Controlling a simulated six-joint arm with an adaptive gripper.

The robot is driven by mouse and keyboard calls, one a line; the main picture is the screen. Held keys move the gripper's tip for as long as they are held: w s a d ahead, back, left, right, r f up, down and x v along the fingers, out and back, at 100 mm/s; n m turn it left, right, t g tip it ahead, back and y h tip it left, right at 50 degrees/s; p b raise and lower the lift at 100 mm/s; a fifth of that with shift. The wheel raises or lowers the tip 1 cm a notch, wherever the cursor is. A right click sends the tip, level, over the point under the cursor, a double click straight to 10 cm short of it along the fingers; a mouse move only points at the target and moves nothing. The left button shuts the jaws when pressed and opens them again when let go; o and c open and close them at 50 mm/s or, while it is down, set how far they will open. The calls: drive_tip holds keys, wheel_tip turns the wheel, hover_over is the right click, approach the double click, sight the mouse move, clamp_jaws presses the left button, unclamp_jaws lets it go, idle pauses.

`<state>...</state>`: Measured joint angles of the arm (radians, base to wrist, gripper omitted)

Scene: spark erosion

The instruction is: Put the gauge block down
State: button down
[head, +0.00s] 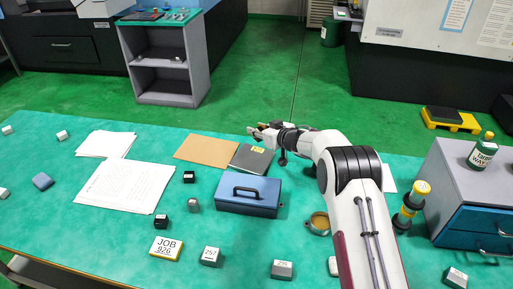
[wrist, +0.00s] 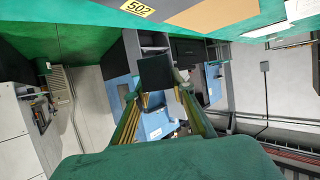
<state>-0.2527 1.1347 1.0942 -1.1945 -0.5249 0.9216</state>
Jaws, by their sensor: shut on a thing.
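In the wrist view, a dark, square-faced block, which I take to be the gauge block (wrist: 156,73), sits between the two fingertips of my gripper (wrist: 160,92). The fingers are shut on it, and it is held clear of the table. In the head view, my gripper (head: 258,131) is at the far edge of the green table (head: 120,245), just above and behind a dark folder (head: 247,162) with a yellow tag. The block is too small there to make out clearly.
A blue cash box (head: 249,196) stands in front of the folder. A brown envelope (head: 206,151), white papers (head: 125,187) and several small labelled blocks lie around it. A round brass-coloured dish (head: 319,223) is right of the box. A grey drawer unit (head: 458,180) stands at the right.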

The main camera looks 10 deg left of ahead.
sight(257, 152)
drive_tip(key=shift+f, duration=1.75)
drive_tip(key=shift+f, duration=1.85)
drive_tip(key=shift+f, duration=0.2)
drive_tip(key=c, duration=1.7)
unclamp_jaws()
drive_tip(key=shift+r, duration=0.15)
drive_tip(key=shift+s+d, duration=0.1)
drive_tip(key=shift+v, duration=5.9)
